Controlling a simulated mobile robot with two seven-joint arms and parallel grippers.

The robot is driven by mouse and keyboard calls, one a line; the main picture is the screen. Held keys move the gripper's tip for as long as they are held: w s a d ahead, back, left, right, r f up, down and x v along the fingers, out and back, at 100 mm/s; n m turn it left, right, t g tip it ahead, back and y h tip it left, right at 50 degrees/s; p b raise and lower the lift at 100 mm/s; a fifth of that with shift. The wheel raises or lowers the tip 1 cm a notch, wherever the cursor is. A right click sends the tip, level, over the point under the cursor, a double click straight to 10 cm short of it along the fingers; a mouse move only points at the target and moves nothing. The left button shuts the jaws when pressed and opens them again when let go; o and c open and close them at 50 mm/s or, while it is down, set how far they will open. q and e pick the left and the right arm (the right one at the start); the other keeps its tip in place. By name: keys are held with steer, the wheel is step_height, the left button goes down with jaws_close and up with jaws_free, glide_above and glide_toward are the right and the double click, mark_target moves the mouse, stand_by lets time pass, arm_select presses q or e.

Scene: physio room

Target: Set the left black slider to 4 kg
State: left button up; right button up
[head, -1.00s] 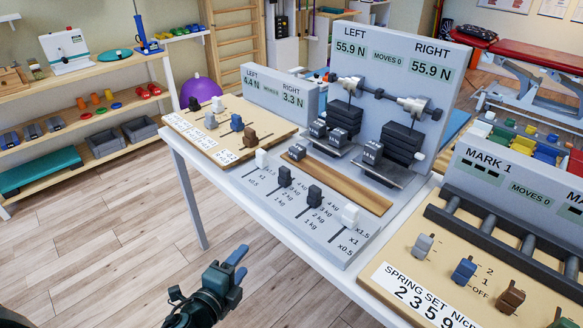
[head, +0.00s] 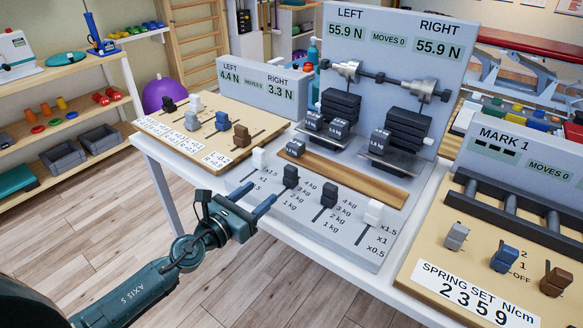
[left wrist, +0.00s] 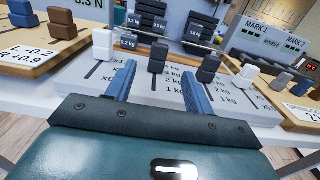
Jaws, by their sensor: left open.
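The left black slider (head: 290,176) stands upright toward the far end of its slot on the grey panel (head: 340,262). Marks reading 3 kg, 2 kg and 1 kg show beside it; I cannot read its exact setting. The right black slider (head: 329,195) stands to its right. My left gripper (head: 262,191) is open and empty, in front and left of the left black slider, apart from it. In the left wrist view the left black slider (left wrist: 157,58) appears between my two blue fingers (left wrist: 160,85), beyond their tips. My right gripper is not in view.
White sliders stand left (head: 260,159) and right (head: 374,213) of the black ones. A wooden strip (head: 350,180) and stacked black weights (head: 340,105) lie behind. The display (head: 392,38) reads 55.9 N twice. Wooden slider boards flank the panel, left (head: 215,105) and right (head: 420,285).

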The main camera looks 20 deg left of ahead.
mark_target(288, 170)
arm_select(q)
steer(key=b+x, duration=0.1)
steer(key=x, duration=1)
steer(key=shift+w+d, duration=0.15)
steer(key=shift+w, duration=0.15)
steer(key=shift+w+d, duration=0.2)
steer(key=shift+w, duration=0.45)
jaws_close()
steer(key=shift+b+x, duration=0.8)
steer(key=shift+x, duration=0.8)
steer(key=shift+r, duration=0.15)
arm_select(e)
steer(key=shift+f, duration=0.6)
